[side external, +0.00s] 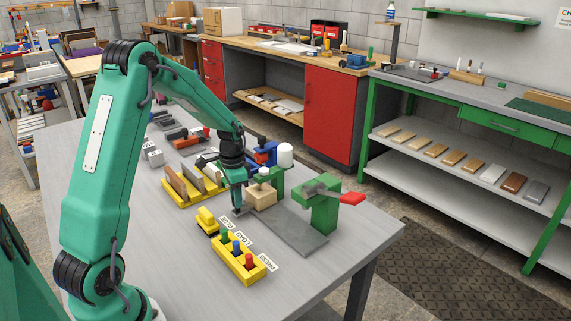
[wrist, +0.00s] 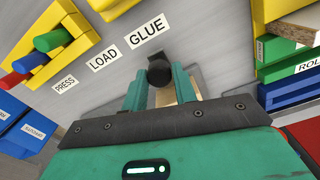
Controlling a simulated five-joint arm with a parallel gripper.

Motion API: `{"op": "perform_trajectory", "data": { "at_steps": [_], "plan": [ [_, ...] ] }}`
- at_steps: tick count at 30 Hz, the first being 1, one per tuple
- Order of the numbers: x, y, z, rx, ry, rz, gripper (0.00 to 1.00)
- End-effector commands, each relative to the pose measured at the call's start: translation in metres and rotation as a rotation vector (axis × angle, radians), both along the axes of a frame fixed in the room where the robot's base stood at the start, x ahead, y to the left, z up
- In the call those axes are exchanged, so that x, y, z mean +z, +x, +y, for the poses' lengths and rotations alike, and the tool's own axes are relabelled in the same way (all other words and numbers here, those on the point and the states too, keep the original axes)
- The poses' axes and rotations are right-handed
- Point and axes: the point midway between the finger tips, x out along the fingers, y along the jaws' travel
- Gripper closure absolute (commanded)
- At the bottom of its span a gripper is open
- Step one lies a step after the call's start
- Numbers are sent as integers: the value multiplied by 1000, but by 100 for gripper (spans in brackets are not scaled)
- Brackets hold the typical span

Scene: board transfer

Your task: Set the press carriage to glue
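My gripper (side external: 238,207) is low over the table at the press's left side. In the wrist view, its two green fingers (wrist: 160,84) stand on either side of a black round knob (wrist: 159,73) and appear to touch it. The knob is beside the GLUE label (wrist: 146,31); the LOAD label (wrist: 103,59) and PRESS label (wrist: 65,83) lie farther left. A pale wooden block (side external: 262,196) sits just right of my gripper. The green press (side external: 322,208) with a red handle (side external: 352,198) stands on a grey plate (side external: 297,237). My gripper partly hides the carriage.
A yellow holder (side external: 247,270) with green, blue and red pegs stands in front, beside a small yellow block (side external: 207,221). A yellow rack (side external: 181,199) with upright boards is behind on the left. A blue device (side external: 265,154) stands behind the block. The table's right front is clear.

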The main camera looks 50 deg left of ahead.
Motion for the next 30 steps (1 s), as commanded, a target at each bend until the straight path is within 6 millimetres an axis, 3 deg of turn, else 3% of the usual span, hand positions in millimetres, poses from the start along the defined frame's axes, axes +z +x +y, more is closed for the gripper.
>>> {"op": "perform_trajectory", "data": {
  "at_steps": [1,3,17,30],
  "plan": [
    [1,1,6,10,5,-10,64],
    [1,1,6,10,5,-9,52],
    [7,0,4,7,4,-6,52],
    [58,1,4,8,5,-10,52]
  ]
}}
